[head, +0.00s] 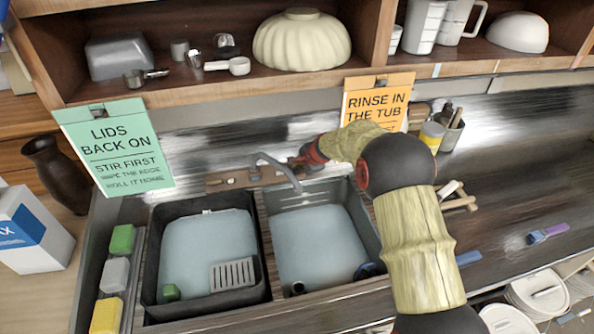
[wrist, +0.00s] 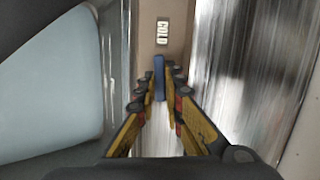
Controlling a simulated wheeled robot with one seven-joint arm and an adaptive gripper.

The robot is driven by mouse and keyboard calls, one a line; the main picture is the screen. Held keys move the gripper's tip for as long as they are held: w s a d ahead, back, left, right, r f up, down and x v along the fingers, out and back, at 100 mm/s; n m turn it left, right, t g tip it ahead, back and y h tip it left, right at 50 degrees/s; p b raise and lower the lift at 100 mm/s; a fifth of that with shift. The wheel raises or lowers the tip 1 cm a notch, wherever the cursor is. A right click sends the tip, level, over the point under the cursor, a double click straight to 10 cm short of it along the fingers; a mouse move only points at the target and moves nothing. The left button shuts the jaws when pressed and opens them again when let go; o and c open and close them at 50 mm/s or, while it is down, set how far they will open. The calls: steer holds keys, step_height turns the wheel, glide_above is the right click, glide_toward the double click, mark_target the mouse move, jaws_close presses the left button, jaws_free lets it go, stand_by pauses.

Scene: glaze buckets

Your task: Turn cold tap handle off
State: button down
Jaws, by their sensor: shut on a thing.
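The cold tap handle (wrist: 159,66) is a short blue bar in the wrist view, just below a white label reading COLD (wrist: 162,33). My gripper (wrist: 158,88) has its yellow fingers on both sides of the blue bar and is shut on it. In the head view my gripper (head: 302,161) is at the back of the sink, just right of the grey curved spout (head: 276,166). The handle cannot be made out there, behind my gripper and arm.
The right basin (head: 318,243) and the dark left tub (head: 150,255) are below the taps. A grey grid (head: 232,274) lies in the tub. A green sign (head: 116,147) and an orange sign (head: 377,100) hang from the shelf. Counter on the right is partly clear.

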steer(key=shift+m, duration=0.6)
steer(key=c, duration=1.9)
jaws_free()
steer(key=v, duration=1.2)
steer(key=shift+s, duration=0.15)
steer(key=shift+f, duration=0.1)
